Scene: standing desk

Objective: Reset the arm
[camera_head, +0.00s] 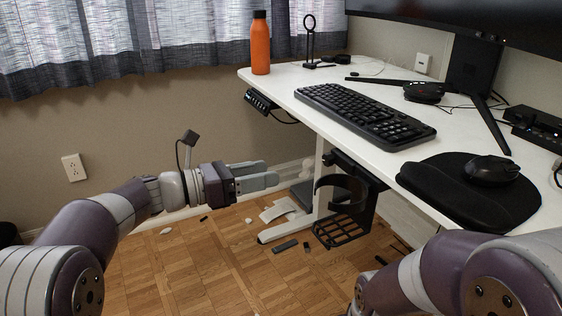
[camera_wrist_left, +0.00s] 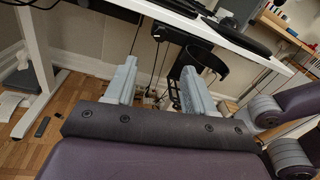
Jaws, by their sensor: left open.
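My left arm comes in from the left in the head view, and its gripper (camera_head: 270,176) hangs in the air in front of the desk, below the desktop's height. In the left wrist view the two grey fingers of the left gripper (camera_wrist_left: 157,88) stand apart with nothing between them. A black cup holder (camera_wrist_left: 207,62) under the desk shows beyond the fingers. My right arm (camera_head: 430,275) shows at the lower right of the head view, but its gripper is out of the frame.
The white desk (camera_head: 290,82) bears an orange bottle (camera_head: 260,45), a black keyboard (camera_head: 365,115), a mouse (camera_head: 491,170) on a mouse pad (camera_head: 440,190) and a monitor stand (camera_head: 472,68). The cup holder (camera_head: 342,215) hangs below the edge. Small items, including a dark remote (camera_head: 286,246), lie on the wooden floor (camera_head: 200,265).

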